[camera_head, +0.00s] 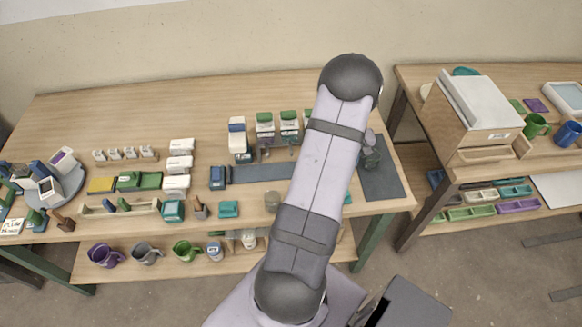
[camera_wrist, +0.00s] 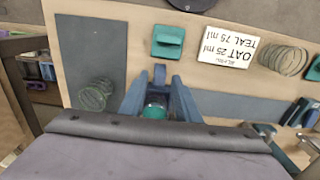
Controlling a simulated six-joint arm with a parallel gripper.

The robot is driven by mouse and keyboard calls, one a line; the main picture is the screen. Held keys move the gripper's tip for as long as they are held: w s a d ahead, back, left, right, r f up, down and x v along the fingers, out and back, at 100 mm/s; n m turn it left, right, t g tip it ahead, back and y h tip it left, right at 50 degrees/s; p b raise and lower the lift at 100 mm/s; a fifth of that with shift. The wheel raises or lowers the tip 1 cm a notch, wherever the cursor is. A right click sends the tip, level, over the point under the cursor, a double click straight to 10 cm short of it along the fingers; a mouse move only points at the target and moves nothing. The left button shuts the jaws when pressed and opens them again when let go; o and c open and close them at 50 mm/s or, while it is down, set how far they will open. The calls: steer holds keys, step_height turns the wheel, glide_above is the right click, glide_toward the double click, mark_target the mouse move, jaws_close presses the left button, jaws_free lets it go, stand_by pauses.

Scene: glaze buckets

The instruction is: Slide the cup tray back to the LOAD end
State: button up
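In the wrist view the blue fingers of my gripper (camera_wrist: 160,82) point down at the bench and stand apart. A small blue upright piece (camera_wrist: 160,73) shows between their tips, with gaps that look clear on both sides. A clear cup with teal inside (camera_wrist: 154,112) is nearer, between the fingers. I cannot tell whether the upright piece belongs to the cup tray; the tray's outline is not clear. A dark grey strip (camera_wrist: 235,106) runs to the right on the bench. It shows in the head view as well (camera_head: 262,173). My arm hides the gripper's tips in the head view.
A dark mat (camera_wrist: 90,58) lies left, bearing a clear, green-tinted vessel (camera_wrist: 94,95). A teal block (camera_wrist: 168,41), a white card (camera_wrist: 229,47) reading OAT 25 ml, TEAL 75 ml, and a clear ribbed vessel (camera_wrist: 285,58) are close by. Labelled containers (camera_head: 265,125) stand behind the strip.

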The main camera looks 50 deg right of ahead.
steer(key=shift+r+p, duration=2.1)
steer(key=shift+r, duration=0.95)
steer(key=shift+m, duration=0.6)
steer(key=s+a+f+m+g+y, duration=0.1)
steer(key=s+a+m+y, duration=0.25)
steer(key=a, duration=1.35)
steer(key=w+a+r+n+h, duration=0.1)
steer(key=w+a+r+n, duration=0.2)
steer(key=a, duration=0.5)
steer(key=w+a+r+n+h, duration=0.1)
steer(key=w+a+r+n, duration=0.3)
steer(key=a, duration=0.5)
steer(key=w+a+r+n+t+h+b, duration=0.1)
steer(key=w+a+r+n, duration=0.2)
steer(key=a+n, duration=0.3)
steer(key=w+a, duration=0.1)
steer(key=a, duration=0.2)
steer(key=shift+w+a+r+n, duration=0.15)
steer(key=shift+w+r+n, duration=0.1)
steer(key=shift+r+n, duration=0.15)
